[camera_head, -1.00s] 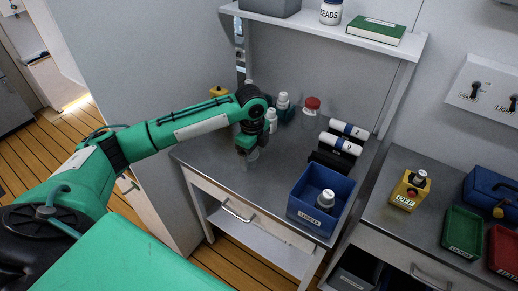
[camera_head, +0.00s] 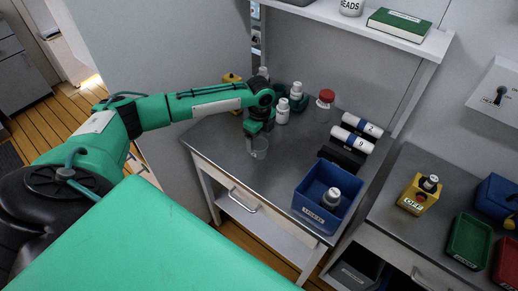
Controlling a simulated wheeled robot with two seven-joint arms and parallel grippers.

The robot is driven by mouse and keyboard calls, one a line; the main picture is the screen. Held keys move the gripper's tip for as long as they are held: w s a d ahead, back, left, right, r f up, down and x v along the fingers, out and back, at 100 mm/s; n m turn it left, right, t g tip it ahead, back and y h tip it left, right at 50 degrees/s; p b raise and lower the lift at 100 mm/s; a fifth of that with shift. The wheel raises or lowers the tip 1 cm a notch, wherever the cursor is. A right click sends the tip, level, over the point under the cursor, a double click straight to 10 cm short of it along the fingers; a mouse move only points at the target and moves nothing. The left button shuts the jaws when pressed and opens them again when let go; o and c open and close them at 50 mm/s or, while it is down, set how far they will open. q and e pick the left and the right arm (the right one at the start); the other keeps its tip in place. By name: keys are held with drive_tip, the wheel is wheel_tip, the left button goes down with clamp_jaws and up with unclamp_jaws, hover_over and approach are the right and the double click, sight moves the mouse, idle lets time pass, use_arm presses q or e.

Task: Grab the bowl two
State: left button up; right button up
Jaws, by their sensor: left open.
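I see no bowl that I can name for certain. A white roll marked 2 with a blue band (camera_head: 362,124) lies at the right back of the grey table, beside a similar roll marked 9 (camera_head: 350,140). Both rest on dark holders. My right gripper is not in view.
White bottles (camera_head: 282,111) and a red-lidded jar (camera_head: 326,99) stand at the back. A blue bin (camera_head: 318,213) with a bottle inside is at the front right. A shelf (camera_head: 350,22) overhangs the back. The middle of the table is clear.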

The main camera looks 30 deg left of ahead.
sight(259, 146)
use_arm(q)
wheel_tip(259, 146, down, 4)
drive_tip(key=shift+s+a+r+p, duration=0.15)
drive_tip(key=shift+r+p, duration=0.05)
drive_tip(key=shift+p, duration=0.55)
drive_tip(key=shift+f, duration=0.45)
drive_tip(key=c, duration=1.1)
drive_tip(key=shift+r, duration=0.1)
